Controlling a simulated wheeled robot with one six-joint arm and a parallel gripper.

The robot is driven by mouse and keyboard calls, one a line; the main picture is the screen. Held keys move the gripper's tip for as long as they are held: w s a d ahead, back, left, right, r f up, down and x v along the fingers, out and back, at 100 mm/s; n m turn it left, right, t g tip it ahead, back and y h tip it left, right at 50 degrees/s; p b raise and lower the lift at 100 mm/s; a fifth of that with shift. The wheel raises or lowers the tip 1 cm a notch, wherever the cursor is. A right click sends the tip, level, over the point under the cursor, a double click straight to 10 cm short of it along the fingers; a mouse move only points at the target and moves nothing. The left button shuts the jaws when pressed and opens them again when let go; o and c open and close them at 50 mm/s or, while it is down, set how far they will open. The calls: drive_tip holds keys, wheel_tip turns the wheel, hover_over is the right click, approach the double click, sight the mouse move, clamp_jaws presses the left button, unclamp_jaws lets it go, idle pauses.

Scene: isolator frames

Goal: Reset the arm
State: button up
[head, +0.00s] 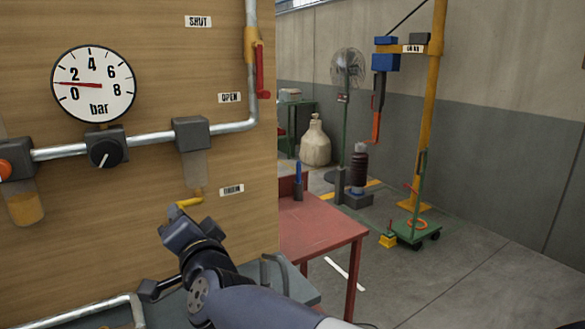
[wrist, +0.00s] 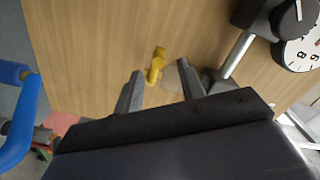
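My arm reaches up from the bottom of the head view to the wooden panel (head: 160,75). My gripper (head: 184,217) is close to the small yellow drain lever (head: 190,202) under the filter bowl. In the wrist view my gripper (wrist: 161,70) has its two fingers apart with nothing held between them. The yellow lever (wrist: 156,66) shows just beyond and between the fingertips; a gap appears to remain, but contact is hard to judge.
The panel carries a pressure gauge (head: 93,84) reading about 1 bar, a black knob (head: 105,152), a pipe and a red valve handle (head: 262,72) hanging down. A red table (head: 315,228) stands right of the panel. Open floor (head: 440,280) lies further right.

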drive_tip(key=x, duration=0.7)
drive_tip(key=shift+w+a+f, duration=0.15)
drive_tip(key=shift+w+a, duration=0.1)
drive_tip(key=shift+w, duration=0.05)
drive_tip(key=shift+w+f+n, duration=0.1)
drive_tip(key=shift+f+n, duration=0.05)
drive_tip(key=shift+n, duration=0.25)
drive_tip(key=shift+f+n, duration=0.3)
drive_tip(key=shift+n, duration=0.4)
